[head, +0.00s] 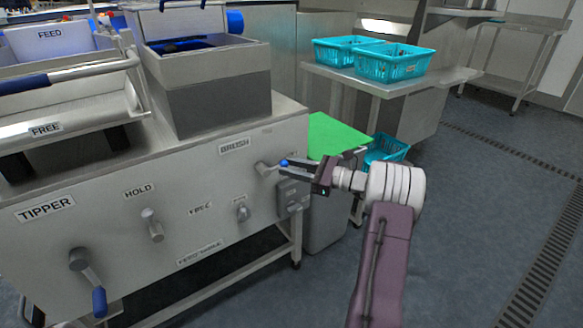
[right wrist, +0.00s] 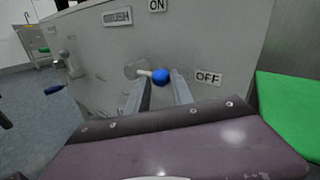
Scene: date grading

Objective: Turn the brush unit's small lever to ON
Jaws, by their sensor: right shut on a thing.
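The brush unit's small lever is a short pale arm with a blue knob (head: 284,162), on the machine's front panel beside the BRUSH label (head: 234,146). In the right wrist view the blue knob (right wrist: 161,76) points right from its grey hub (right wrist: 136,69), toward the OFF label (right wrist: 208,78). The ON label (right wrist: 157,5) is above it. My right gripper (head: 286,168) is shut on the knob, with its fingertips on either side in the right wrist view (right wrist: 159,82). My left gripper is not in view.
The panel also has a HOLD knob (head: 152,226), a TIPPER crank with a blue handle (head: 99,300) and a small knob (head: 242,212). A grey box (head: 291,196) sits just below my right gripper. A green surface (head: 338,136) lies behind it. Floor at right is clear.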

